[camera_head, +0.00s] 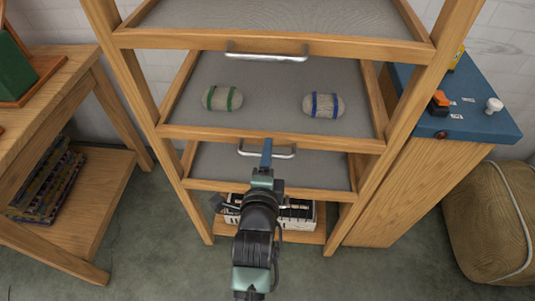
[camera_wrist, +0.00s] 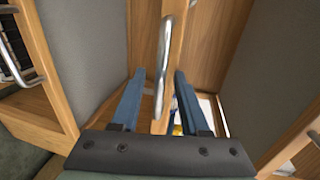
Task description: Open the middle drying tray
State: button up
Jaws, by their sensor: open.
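The middle drying tray (camera_head: 190,133) is a grey mesh panel in a wooden frame, its front rail in line with the rack's posts. Two grey skeins lie on it, one with green bands (camera_head: 222,98) and one with blue bands (camera_head: 323,105). Its metal bar handle (camera_head: 284,154) hangs at the middle of the front rail. My gripper (camera_head: 267,146) is at this handle, partly covering it. In the wrist view, the open blue fingers (camera_wrist: 159,74) stand on either side of the handle (camera_wrist: 165,60). I cannot tell if either finger touches it.
The upper tray (camera_head: 150,39) with its handle (camera_head: 266,57) is above, and a lower tray (camera_head: 215,186) is below. A white basket (camera_head: 312,219) stands at the bottom. A wooden table (camera_head: 70,85) stands left, a blue-topped cabinet (camera_head: 470,105) right. Floor in front is clear.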

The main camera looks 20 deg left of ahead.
jog(key=shift+w, duration=0.1)
grip_shut()
dwell(1.4)
